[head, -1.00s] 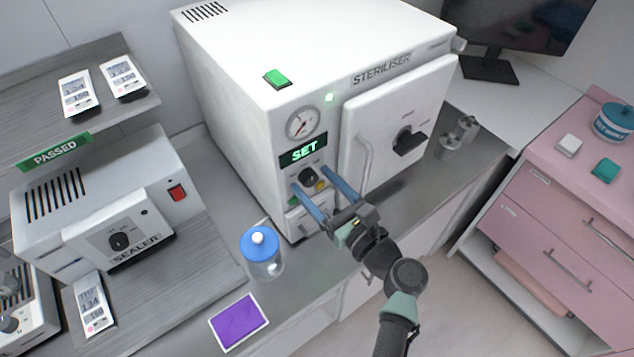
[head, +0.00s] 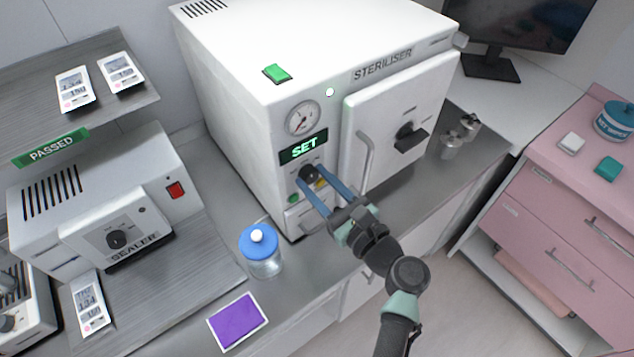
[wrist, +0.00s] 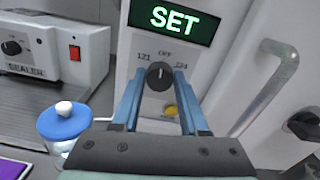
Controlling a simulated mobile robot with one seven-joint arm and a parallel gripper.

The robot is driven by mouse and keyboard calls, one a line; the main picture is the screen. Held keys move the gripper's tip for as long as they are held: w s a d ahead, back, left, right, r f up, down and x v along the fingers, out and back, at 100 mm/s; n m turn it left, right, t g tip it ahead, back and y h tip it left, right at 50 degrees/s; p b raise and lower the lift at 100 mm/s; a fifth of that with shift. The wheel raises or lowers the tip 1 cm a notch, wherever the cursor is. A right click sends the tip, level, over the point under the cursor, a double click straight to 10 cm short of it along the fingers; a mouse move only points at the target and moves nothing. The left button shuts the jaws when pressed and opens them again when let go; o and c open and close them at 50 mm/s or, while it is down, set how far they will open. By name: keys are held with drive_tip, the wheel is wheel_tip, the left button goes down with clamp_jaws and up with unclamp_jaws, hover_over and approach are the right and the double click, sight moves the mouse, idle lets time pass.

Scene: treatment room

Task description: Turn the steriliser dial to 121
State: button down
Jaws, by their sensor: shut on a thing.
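The white steriliser (head: 240,60) stands on the counter, its green display (head: 304,147) reading SET. Its black dial (wrist: 159,76) is in the wrist view below the display, with 121 printed to its left, OFF above and 134 to its right. The dial's pointer looks to be toward OFF. My gripper (wrist: 161,80) is shut on the dial, one blue finger on each side. In the head view the fingers partly cover the dial (head: 308,172).
A yellow button (wrist: 170,111) sits just below the dial. The door handle (head: 364,160) is close on the right. A blue-lidded jar (head: 262,252) and a purple card (head: 237,321) lie to the left. The sealer (head: 115,235) is further left.

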drive_tip(key=n+b, duration=0.3)
drive_tip(key=n, duration=0.2)
drive_tip(key=shift+f+b, duration=0.2)
drive_tip(key=shift+b, duration=0.15)
drive_tip(key=shift+r+n+b, duration=0.1)
drive_tip(key=shift+n+b, duration=1)
drive_tip(key=shift+n, duration=0.4)
drive_tip(key=shift+c, duration=2.2)
unclamp_jaws()
drive_tip(key=shift+a, duration=0.1)
drive_tip(key=b+v, duration=0.2)
drive_tip(key=v, duration=1.1)
